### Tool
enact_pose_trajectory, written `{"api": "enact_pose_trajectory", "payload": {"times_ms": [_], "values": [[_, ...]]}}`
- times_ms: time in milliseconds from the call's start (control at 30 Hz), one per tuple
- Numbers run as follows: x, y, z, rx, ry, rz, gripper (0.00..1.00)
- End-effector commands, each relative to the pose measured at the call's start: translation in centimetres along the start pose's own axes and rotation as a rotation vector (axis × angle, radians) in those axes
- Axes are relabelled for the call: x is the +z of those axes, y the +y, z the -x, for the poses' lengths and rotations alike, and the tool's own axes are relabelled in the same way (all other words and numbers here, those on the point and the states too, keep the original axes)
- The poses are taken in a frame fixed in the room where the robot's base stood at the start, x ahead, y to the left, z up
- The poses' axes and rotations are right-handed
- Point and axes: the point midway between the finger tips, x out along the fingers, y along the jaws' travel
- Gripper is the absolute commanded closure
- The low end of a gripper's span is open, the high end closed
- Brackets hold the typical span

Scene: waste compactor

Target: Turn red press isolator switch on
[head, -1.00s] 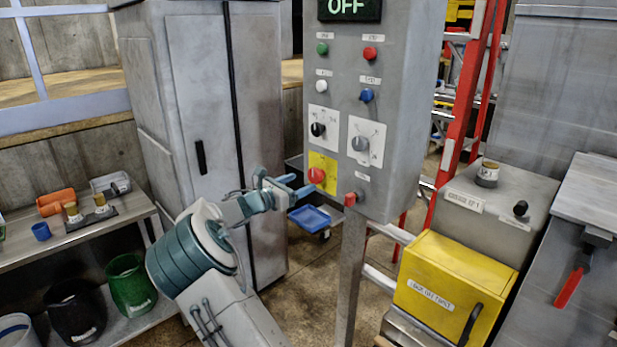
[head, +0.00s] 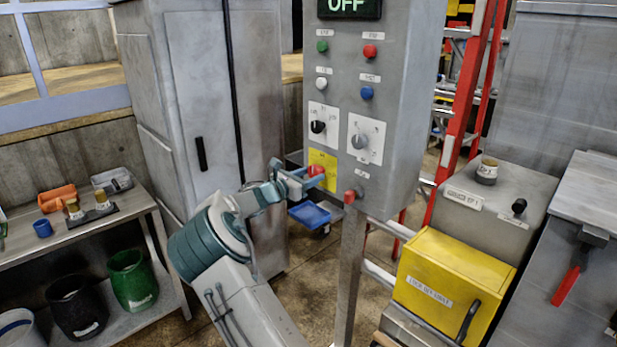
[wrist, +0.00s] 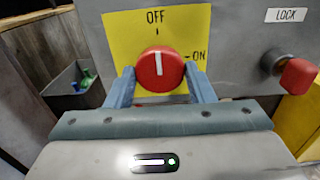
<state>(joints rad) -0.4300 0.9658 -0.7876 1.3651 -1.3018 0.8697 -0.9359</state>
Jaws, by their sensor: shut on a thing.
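The red isolator switch (wrist: 160,68) is a round knob on a yellow plate (wrist: 120,27) marked OFF at the top and ON at the right. Its white line points up, toward OFF. In the head view the red knob (head: 316,170) sits low on the grey control panel (head: 390,60). My gripper (wrist: 161,80) is shut on the knob, with one finger on its left side and one on its right. The display (head: 349,8) at the top of the panel reads OFF.
A second red knob (wrist: 298,75) under a LOCK label sticks out to the right of my gripper. A grey cabinet (head: 195,110) stands left of the panel. A yellow box (head: 450,280) and a red ladder (head: 462,110) stand at the right.

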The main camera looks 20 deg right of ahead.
Motion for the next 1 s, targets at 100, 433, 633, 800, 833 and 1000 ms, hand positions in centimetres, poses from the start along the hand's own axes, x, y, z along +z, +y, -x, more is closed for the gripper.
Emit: {"api": "enact_pose_trajectory", "payload": {"times_ms": [100,433,633,800,833,1000], "values": [[-0.16,-0.03,-0.08,0.000,0.001,-0.012,0.74],[-0.59,-0.07,-0.18,0.000,0.000,-0.170,0.74],[-0.73,-0.13,-0.22,-0.001,0.000,-0.349,0.74],[-0.73,-0.15,-0.24,-0.001,-0.001,-0.511,0.74],[-0.73,-0.14,-0.24,-0.001,-0.001,-0.540,0.74],[-0.71,-0.14,-0.24,-0.001,-0.001,-0.701,0.74]]}}
